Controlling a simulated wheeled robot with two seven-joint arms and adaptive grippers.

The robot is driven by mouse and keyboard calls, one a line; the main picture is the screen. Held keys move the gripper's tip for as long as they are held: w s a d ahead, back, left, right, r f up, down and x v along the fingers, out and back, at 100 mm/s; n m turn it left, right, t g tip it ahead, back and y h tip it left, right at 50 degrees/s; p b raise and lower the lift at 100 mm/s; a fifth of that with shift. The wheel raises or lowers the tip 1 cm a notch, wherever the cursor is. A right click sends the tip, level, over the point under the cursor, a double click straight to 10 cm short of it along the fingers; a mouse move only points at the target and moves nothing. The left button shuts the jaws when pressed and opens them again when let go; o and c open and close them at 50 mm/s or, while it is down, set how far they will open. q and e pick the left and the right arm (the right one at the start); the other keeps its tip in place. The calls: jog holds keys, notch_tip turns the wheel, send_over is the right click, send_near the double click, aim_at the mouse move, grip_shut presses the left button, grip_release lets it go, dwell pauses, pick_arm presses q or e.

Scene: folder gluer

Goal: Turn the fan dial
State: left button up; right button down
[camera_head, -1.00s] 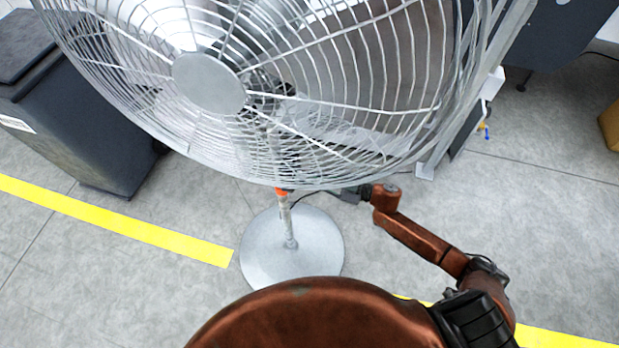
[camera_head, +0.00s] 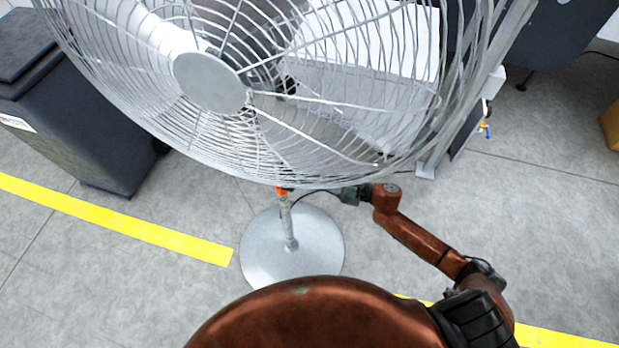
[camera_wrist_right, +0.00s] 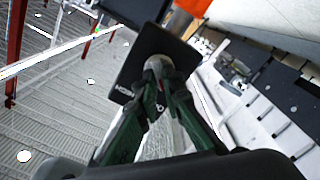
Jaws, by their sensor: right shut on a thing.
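The large grey wire-caged fan (camera_head: 208,82) fills the upper part of the head view, on a pole with a round base (camera_head: 290,250). In the right wrist view a black plate (camera_wrist_right: 136,52) carries a small grey round dial (camera_wrist_right: 160,62). My right gripper (camera_wrist_right: 158,78) is shut on the dial, its green fingers on either side of it. In the head view the right gripper (camera_head: 340,194) reaches in from the right, just under the cage's lower rim; the dial is hidden there. My left gripper is not in view.
A dark bin (camera_head: 75,120) stands at the left. A yellow floor line (camera_head: 120,228) crosses the grey floor. A cable (camera_head: 312,192) hangs by the pole near the right gripper. The floor to the right of my arm is mostly clear.

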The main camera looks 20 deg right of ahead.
jog(key=c, duration=2.1)
grip_release()
jog(key=v, duration=1.2)
jog(key=shift+f, duration=0.1)
